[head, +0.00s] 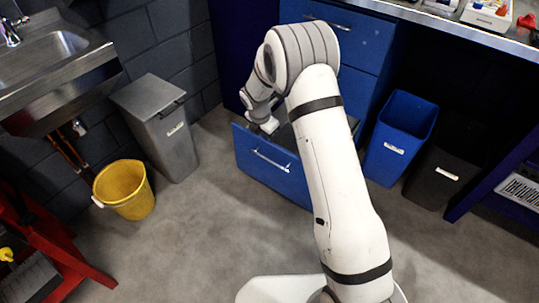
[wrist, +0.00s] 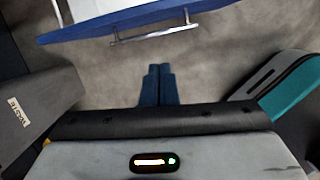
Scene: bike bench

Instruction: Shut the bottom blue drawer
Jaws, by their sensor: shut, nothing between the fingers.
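The bottom blue drawer (head: 250,168) is pulled out from the blue cabinet in the head view, with a bar handle (head: 271,160) on its front. My arm covers its right part. In the wrist view the drawer front (wrist: 85,30) and its handle (wrist: 155,34) cross the top. My gripper (wrist: 158,70) is shut and empty. Its fingertips point toward the handle, with bare floor showing between them. In the head view the end of my arm (head: 266,124) overlaps the drawer's upper left rim, and the fingers are hard to make out.
A grey bin (head: 158,125) stands left of the drawer, with a yellow bucket (head: 124,190) in front of it. A blue bin (head: 400,135) and a black bin (head: 440,178) stand to the right. An upper blue drawer (head: 340,40) is closed. The floor before the drawer is clear.

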